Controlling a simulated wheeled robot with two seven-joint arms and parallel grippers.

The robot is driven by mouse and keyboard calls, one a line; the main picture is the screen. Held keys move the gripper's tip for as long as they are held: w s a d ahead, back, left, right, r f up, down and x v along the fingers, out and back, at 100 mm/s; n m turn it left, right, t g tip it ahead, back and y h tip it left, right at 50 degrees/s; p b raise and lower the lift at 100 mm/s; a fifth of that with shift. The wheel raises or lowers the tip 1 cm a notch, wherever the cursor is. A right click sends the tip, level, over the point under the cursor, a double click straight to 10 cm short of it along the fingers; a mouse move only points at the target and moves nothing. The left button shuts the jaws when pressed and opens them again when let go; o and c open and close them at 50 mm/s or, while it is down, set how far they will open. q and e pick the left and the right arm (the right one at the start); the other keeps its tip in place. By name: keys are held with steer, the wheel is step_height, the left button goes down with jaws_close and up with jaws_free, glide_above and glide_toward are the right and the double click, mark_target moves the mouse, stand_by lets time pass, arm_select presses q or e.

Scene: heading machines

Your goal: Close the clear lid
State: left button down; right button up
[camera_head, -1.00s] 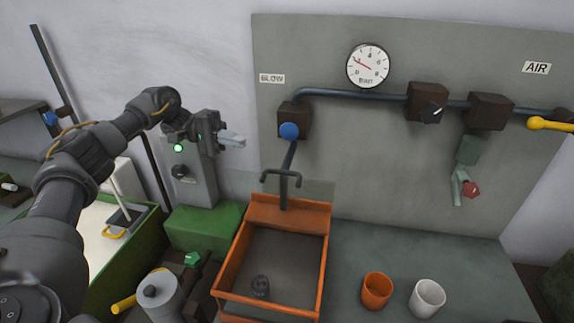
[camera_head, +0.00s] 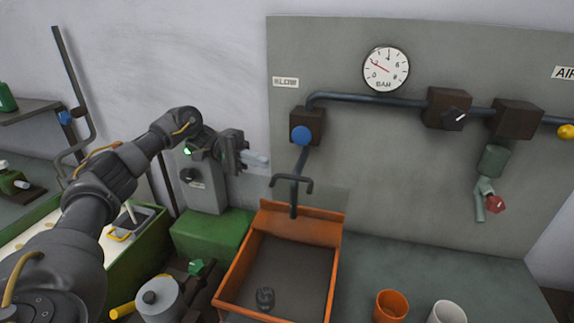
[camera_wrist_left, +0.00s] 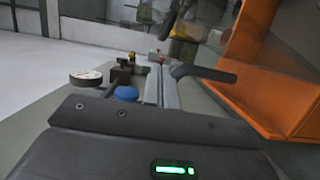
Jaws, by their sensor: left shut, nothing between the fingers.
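The clear lid (camera_head: 331,201) shows as a faint see-through pane standing up behind the orange bin (camera_head: 334,245), in front of the grey panel. Its edges are hard to make out. The orange bin is open on top and holds a small dark coiled piece (camera_head: 265,298). My left gripper (camera_head: 258,160) is shut and empty, raised to the left of the lid and the black nozzle, apart from both. In the left wrist view its fingers (camera_wrist_left: 161,85) lie together, with the orange bin (camera_wrist_left: 255,60) to the right. My right gripper is in no view.
A black nozzle (camera_head: 293,190) with a crossbar hangs over the bin's back edge, below a blue knob (camera_head: 301,135). An orange cup (camera_head: 390,306) and a white cup (camera_head: 447,313) stand on the bench at right.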

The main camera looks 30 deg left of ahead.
arm_select(q)
steer(key=d+p, duration=0.5)
steer(key=d, duration=0.3)
steer(key=shift+s, duration=0.1)
